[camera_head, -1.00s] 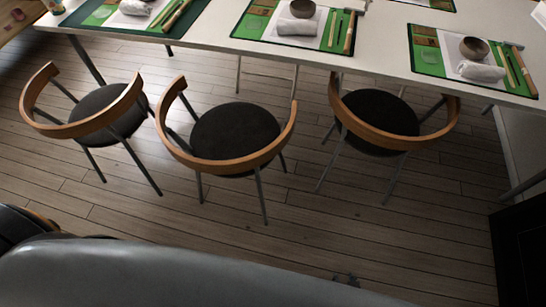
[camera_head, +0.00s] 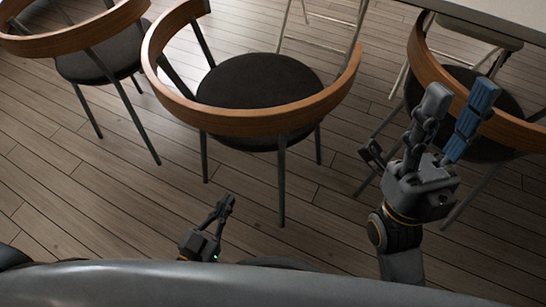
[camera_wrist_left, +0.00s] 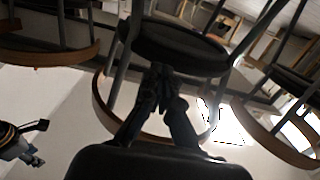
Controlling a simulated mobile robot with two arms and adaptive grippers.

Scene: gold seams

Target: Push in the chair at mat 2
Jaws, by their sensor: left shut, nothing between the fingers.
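The middle chair (camera_head: 265,85) has a round dark seat, a curved wooden back and thin metal legs. It stands upright in the middle of the head view, its back rail facing me. My left gripper (camera_head: 231,200) is shut and empty, low in front of this chair and apart from it. In the left wrist view the chair's dark seat (camera_wrist_left: 180,48) shows beyond my left fingers (camera_wrist_left: 163,75). My right gripper (camera_head: 462,90) is open, its grey and blue fingers apart, overlapping the right chair (camera_head: 432,70) in the picture; contact cannot be told. No mat is in view.
A left chair (camera_head: 100,52) stands beside the middle one. The white table's edge (camera_head: 490,15) crosses the top right. Folding-style metal legs (camera_head: 322,18) show behind the middle chair. The wooden floor (camera_head: 90,205) is clear at the lower left.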

